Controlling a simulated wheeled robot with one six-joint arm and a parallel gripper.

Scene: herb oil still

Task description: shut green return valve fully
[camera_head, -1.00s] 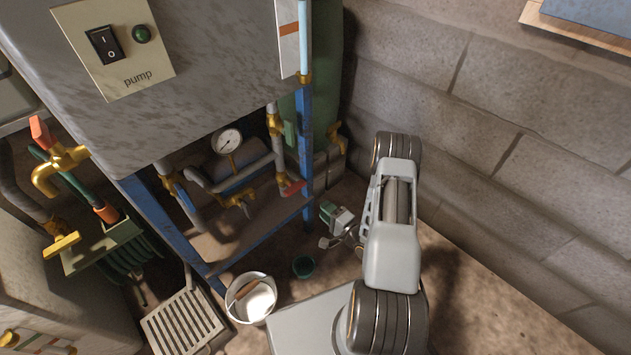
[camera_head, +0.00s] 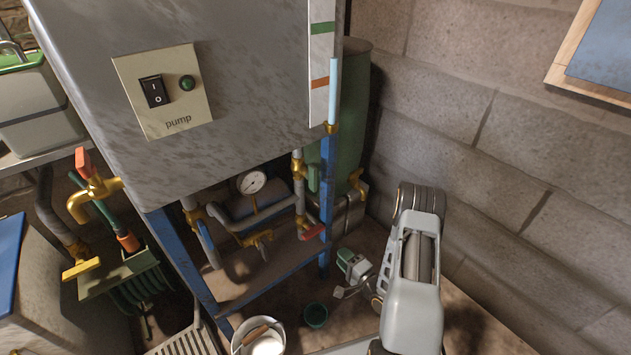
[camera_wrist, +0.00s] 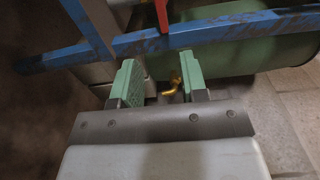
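The green valve handle (camera_head: 313,178) is a small upright lever beside the brass valve (camera_head: 298,168) on the vertical pipe below the grey cabinet. It lies roughly along the pipe. My gripper (camera_head: 352,270) is low, to the right of the blue frame leg, below and apart from the green handle. In the wrist view my gripper (camera_wrist: 160,82) is open, its two green-padded fingers apart with nothing held between them. A red handle (camera_head: 311,232) sits lower on the pipework; a red piece also shows in the wrist view (camera_wrist: 162,14). I cannot make out the green handle in the wrist view.
The blue frame leg (camera_head: 327,205) stands between gripper and pipes. A green tank (camera_head: 352,110) stands behind, with a brass tap (camera_head: 357,183). A white bucket (camera_head: 272,345) and a dark green cup (camera_head: 316,316) are on the floor. The block wall (camera_head: 500,150) bounds the right.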

